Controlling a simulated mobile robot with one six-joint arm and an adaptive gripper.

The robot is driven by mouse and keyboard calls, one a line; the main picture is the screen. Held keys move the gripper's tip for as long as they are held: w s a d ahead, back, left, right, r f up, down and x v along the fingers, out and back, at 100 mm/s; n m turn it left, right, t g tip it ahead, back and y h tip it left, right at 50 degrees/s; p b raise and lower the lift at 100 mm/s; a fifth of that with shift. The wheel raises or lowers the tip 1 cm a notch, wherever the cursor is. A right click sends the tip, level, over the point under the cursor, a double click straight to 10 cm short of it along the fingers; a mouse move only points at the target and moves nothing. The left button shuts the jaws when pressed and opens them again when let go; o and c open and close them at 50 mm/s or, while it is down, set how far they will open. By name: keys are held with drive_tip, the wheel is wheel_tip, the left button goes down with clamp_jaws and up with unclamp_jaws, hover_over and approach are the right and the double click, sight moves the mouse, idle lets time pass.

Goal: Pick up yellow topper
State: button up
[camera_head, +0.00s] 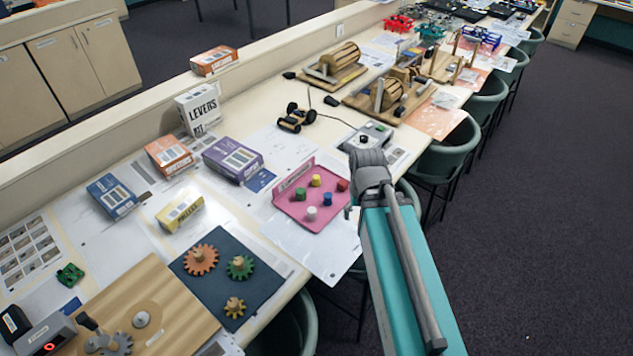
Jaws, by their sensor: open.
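The yellow topper (316,180) is a small knob standing on the pink tray (297,220), towards its back. A green topper (300,194), a white topper (311,213), a blue topper (327,199) and a red topper (342,185) stand around it, apart from it. My arm reaches in from the lower right, its grey joint just right of the tray. My gripper (348,212) is mostly hidden by the arm; only a small dark part shows beside the tray's right edge. It is open and apart from the yellow topper, which is in plain view.
A purple box (233,160), an orange box (169,155) and a white LEVERS box (199,107) stand left of and behind the tray. A dark mat (205,288) with gears lies in front. A grey device (371,135) is behind my arm's joint. Chairs line the table's right edge.

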idle(0.3)
wheel_tip(320, 180, down, 3)
drive_tip(key=b, duration=0.2)
drive_tip(key=shift+r+b, duration=0.2)
drive_tip(key=shift+b, duration=0.1)
